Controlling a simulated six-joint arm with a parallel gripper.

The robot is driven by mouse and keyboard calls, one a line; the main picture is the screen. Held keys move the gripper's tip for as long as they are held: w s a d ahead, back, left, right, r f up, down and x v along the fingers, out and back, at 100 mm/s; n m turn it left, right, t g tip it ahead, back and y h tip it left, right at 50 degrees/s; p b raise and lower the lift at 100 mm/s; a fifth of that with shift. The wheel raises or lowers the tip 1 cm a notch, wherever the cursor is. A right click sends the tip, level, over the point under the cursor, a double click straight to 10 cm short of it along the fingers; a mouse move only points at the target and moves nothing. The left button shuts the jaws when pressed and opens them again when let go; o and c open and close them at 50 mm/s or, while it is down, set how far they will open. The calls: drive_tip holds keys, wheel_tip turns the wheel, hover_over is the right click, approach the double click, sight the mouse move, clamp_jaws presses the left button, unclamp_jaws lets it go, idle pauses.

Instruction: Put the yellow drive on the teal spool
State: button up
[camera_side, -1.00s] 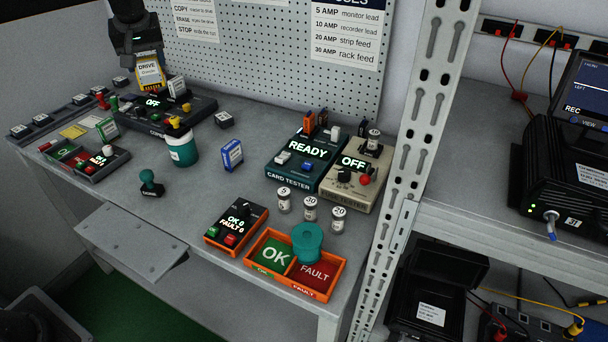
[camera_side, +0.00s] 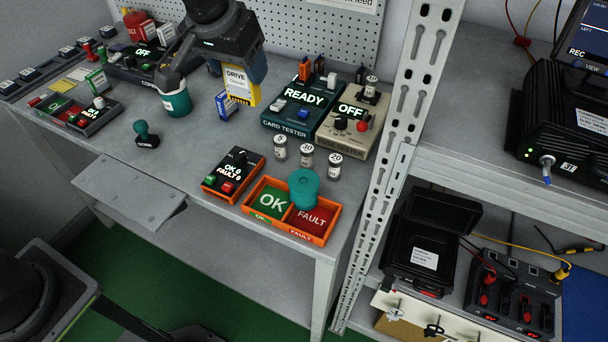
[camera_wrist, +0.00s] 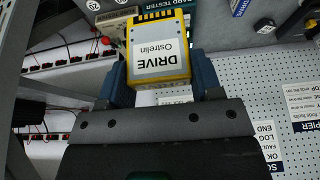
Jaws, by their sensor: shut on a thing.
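The yellow drive (camera_side: 236,88), with a white DRIVE label, is held upright in my gripper (camera_side: 238,70) above the bench, left of the card tester. In the wrist view the drive (camera_wrist: 158,50) sits between the blue fingers of my gripper (camera_wrist: 160,78), label facing the camera and gold contacts at its far end. The teal spool (camera_side: 304,188) stands upright at the back of the orange tray (camera_side: 271,228), at its FAULT side. The spool's top is bare. My gripper is well behind and left of the spool, which I cannot make out in the wrist view.
The READY card tester (camera_side: 293,106) and OFF tester (camera_side: 349,130) stand at the back right. Small labelled jars (camera_side: 306,155) stand before them. A blue-and-white box (camera_side: 226,106) is beside the drive, left of it. The metal rack post (camera_side: 405,120) rises at right.

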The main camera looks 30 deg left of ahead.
sight(238, 71)
drive_tip(key=f, duration=0.3)
drive_tip(key=shift+d, duration=0.25)
drive_tip(key=shift+s+d+f, duration=0.2)
drive_tip(key=shift+d+f, duration=2.55)
drive_tip(key=shift+d, duration=0.05)
drive_tip(key=shift+s+d+f, duration=0.2)
drive_tip(key=shift+d+f, duration=2.5)
drive_tip(key=shift+d, duration=0.05)
drive_tip(key=shift+f, duration=0.15)
drive_tip(key=o, duration=1)
drive_tip(key=shift+c, duration=0.2)
drive_tip(key=v, duration=1.2)
